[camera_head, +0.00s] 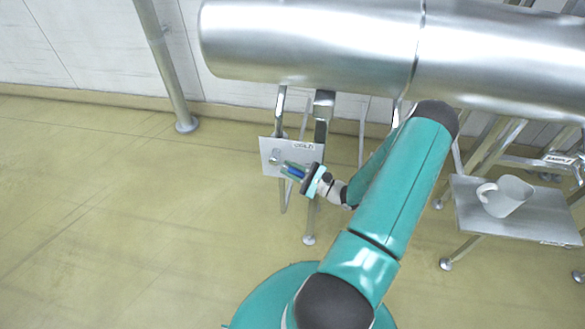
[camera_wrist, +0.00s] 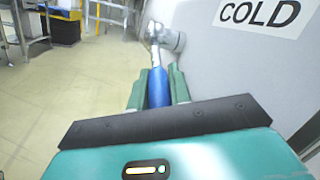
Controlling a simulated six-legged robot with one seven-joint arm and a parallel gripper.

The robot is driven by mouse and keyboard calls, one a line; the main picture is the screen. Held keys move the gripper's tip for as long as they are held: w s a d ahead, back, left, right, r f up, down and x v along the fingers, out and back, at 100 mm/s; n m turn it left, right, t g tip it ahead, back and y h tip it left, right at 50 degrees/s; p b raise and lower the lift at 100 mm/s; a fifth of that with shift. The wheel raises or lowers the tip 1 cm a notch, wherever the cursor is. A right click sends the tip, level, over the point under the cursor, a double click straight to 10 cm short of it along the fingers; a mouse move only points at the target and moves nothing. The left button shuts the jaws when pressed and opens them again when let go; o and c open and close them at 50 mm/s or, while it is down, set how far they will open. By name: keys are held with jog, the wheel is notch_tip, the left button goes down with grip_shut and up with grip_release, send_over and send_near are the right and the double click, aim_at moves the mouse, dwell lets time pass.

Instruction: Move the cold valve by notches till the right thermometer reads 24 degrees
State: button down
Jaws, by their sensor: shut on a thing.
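The cold valve has a blue handle (camera_wrist: 157,88) on a metal stem that meets a grey plate. The plate (camera_head: 268,160) hangs below the big pipe in the head view, and its label COLD (camera_wrist: 258,14) shows in the wrist view. My gripper (camera_wrist: 158,86) is shut on the blue handle, one green finger on each side of it. In the head view my gripper (camera_head: 293,171) is in front of the plate, and the handle is partly hidden by the fingers. No thermometer shows in either view.
A large steel pipe (camera_head: 310,40) runs across the top. At the right a small metal table (camera_head: 475,215) holds a grey mug (camera_head: 506,196), near a SAMPLE label (camera_head: 559,159). A steel post (camera_head: 165,65) stands at the left. The floor (camera_head: 120,220) at the left is clear.

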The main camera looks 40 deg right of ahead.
jog(key=shift+w+a+f+m+t+y, duration=0.2)
jog(key=shift+f+m+t, duration=0.1)
jog(key=shift+t, duration=0.3)
jog(key=shift+w+a+f+m+t+y, duration=0.15)
jog(key=shift+f+m+t, duration=0.1)
jog(key=shift+t, duration=0.35)
jog(key=c, duration=1.3)
grip_release()
jog(key=shift+s+d, duration=0.1)
jog(key=v, duration=1.3)
jog(key=shift+s, duration=0.3)
jog(key=shift+s+d+f, duration=0.1)
jog(key=shift+d, duration=0.05)
